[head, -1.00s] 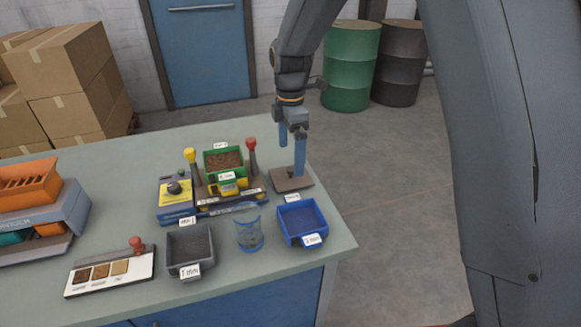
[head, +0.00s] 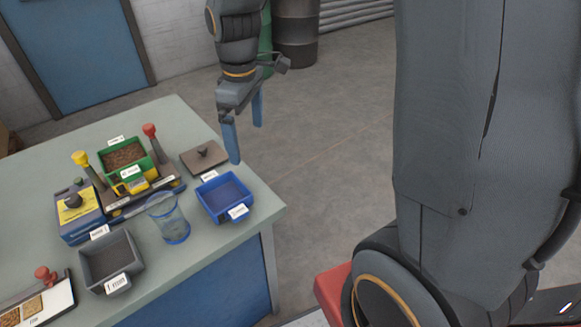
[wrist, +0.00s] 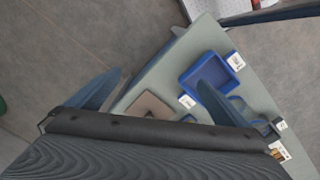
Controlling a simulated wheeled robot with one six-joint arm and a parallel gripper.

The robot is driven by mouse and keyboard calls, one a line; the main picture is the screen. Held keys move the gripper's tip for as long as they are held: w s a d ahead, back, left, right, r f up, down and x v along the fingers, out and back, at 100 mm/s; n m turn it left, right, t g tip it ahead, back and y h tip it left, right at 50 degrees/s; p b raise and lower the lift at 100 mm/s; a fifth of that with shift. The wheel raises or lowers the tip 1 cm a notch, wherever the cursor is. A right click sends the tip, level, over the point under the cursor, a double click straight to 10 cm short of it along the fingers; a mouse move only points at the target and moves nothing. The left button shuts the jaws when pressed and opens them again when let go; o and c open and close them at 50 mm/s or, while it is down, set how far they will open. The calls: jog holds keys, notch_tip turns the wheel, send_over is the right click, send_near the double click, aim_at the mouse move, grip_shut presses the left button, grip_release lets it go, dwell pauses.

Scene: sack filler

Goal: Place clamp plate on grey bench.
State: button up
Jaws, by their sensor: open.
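The clamp plate (head: 204,157) is a flat brown-grey square with a small dark knob. It lies on the grey bench (head: 190,118) near the right edge, behind the blue tray. It also shows in the wrist view (wrist: 148,105), partly hidden by my gripper. My gripper (head: 246,138) is open and empty, with its blue fingers apart. In the head view it hangs to the right of the plate, near the bench's right edge. In the wrist view the fingers (wrist: 160,100) spread on either side of the plate, with no contact visible.
The blue tray (head: 226,197) stands in front of the plate. A clear beaker (head: 168,220) and a grey tray (head: 110,262) are further left. A green tray (head: 125,158) sits between yellow-topped and red-topped levers. Open floor lies right of the bench.

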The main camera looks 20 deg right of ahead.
jog(key=s+d+f+m, duration=0.1)
jog(key=s+d+m, duration=0.2)
jog(key=s+m, duration=0.2)
jog(key=s+d+f+m, duration=0.2)
jog(key=s+d+m, duration=0.1)
jog(key=s+m, duration=0.2)
jog(key=shift+s+d+f, duration=0.2)
jog(key=shift+s+d, duration=0.05)
jog(key=shift+s, duration=1)
